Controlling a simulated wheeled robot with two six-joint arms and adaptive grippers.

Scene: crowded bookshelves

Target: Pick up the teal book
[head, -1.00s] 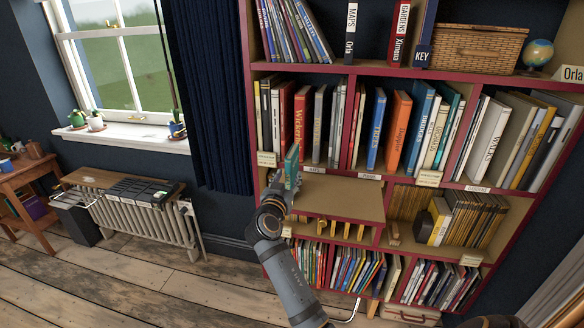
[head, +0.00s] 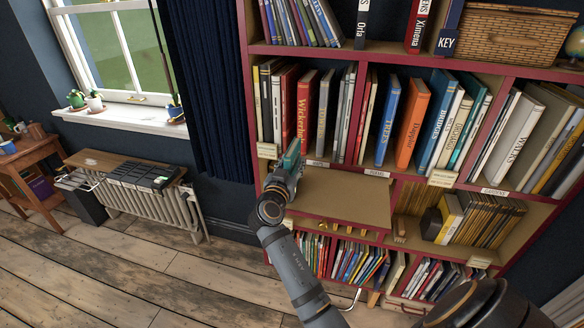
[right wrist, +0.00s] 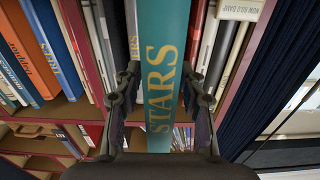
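The teal book (head: 291,155) shows at the tip of my right gripper (head: 285,172) in the head view, in front of the bookshelf's left section. In the right wrist view the teal book (right wrist: 164,60) has its spine, lettered STARS, toward the camera. It stands upright between the two fingers of my right gripper (right wrist: 163,85). One finger presses each side of the spine, so the gripper looks shut on it. Much of the book is hidden behind the gripper in the head view. My left gripper is not in view.
The red-edged bookshelf (head: 440,187) is crowded. A bare brown shelf board (head: 340,195) juts out right of the gripper. A red book (head: 304,112) and other upright books fill the row behind. A dark blue curtain (head: 207,95) hangs close on the left.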

